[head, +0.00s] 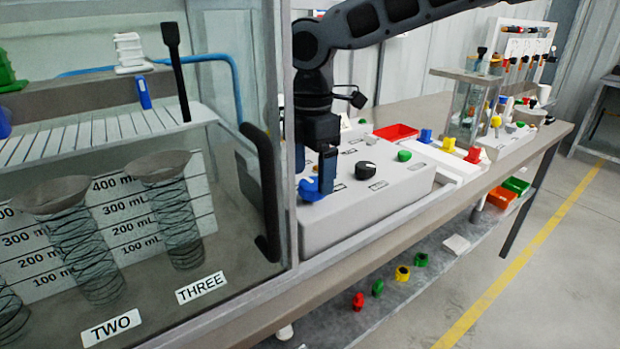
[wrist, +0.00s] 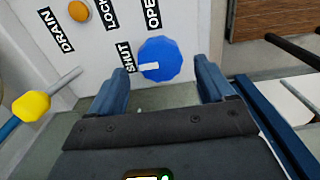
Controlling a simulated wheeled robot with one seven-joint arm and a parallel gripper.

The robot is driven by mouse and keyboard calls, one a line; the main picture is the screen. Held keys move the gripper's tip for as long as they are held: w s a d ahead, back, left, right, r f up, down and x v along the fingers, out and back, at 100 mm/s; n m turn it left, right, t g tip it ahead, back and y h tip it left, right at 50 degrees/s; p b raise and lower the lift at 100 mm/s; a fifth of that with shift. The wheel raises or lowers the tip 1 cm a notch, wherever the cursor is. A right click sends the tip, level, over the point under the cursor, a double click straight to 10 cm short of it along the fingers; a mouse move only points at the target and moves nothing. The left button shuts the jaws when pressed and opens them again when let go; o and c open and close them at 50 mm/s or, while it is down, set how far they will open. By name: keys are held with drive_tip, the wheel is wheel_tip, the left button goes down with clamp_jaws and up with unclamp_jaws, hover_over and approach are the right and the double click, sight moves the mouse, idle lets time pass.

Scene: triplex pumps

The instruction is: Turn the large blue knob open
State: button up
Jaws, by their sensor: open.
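The large blue knob (wrist: 160,56) is on a pale panel in the wrist view, with a white pointer mark turned toward the SHUT label (wrist: 129,57). The OPEN label (wrist: 153,14) is above it. In the head view the knob (head: 309,190) is at the panel's near left corner, partly hidden by a finger. My gripper (wrist: 160,72) is open. Its two blue fingers stand on either side of the knob's lower part in the wrist view. I cannot tell whether they touch it.
The pale control box (head: 375,205) also carries a black knob (head: 366,171) and a green knob (head: 404,155). A glass cabinet with a dark handle (head: 262,190) stands close at the left. A yellow-tipped lever (wrist: 32,106) shows at the left in the wrist view.

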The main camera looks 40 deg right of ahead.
drive_tip(key=shift+f, duration=1.05)
drive_tip(key=c, duration=1)
